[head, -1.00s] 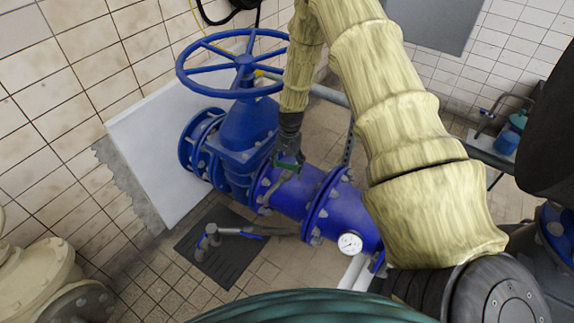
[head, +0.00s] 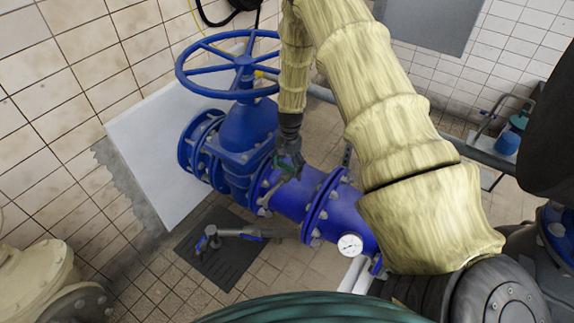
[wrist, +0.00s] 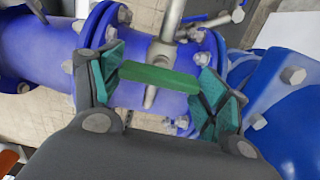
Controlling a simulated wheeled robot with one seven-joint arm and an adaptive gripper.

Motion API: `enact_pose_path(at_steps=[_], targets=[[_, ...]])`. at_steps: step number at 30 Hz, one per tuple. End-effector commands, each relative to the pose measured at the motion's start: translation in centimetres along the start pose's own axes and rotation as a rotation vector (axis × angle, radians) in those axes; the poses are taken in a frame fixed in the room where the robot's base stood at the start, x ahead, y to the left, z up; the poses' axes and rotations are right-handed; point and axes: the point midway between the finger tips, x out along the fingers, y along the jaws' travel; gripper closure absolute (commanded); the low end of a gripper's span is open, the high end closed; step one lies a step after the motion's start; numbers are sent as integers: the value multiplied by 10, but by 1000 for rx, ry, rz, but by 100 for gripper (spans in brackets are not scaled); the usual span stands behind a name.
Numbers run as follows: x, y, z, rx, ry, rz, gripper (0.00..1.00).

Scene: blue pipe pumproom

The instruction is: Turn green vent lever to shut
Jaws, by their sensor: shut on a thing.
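The green vent lever (wrist: 158,77) lies across the wrist view, between my gripper's two teal finger pads. My gripper (wrist: 162,83) is shut on it, with one pad at each end of the green bar. A metal valve stem and fitting (wrist: 160,50) stand behind the lever, over the blue pipe (wrist: 32,48). The lever is mostly hidden by the fingers there.
A blue handwheel (head: 243,62) on the large blue valve (head: 247,128) stands close left of my arm. A bolted flange (head: 322,205) and a white-faced gauge (head: 350,245) are to the right. A grey pipe fitting with a blue handle (head: 225,233) is over the dark floor mat.

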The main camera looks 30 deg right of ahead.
Motion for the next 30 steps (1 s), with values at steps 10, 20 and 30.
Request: enact_pose_path(at_steps=[10, 20, 30], targets=[[0, 0, 0, 0, -1, 0, 4], [-2, 0, 1, 0, -1, 0, 4], [-42, -1, 0, -1, 0, -2, 4]])
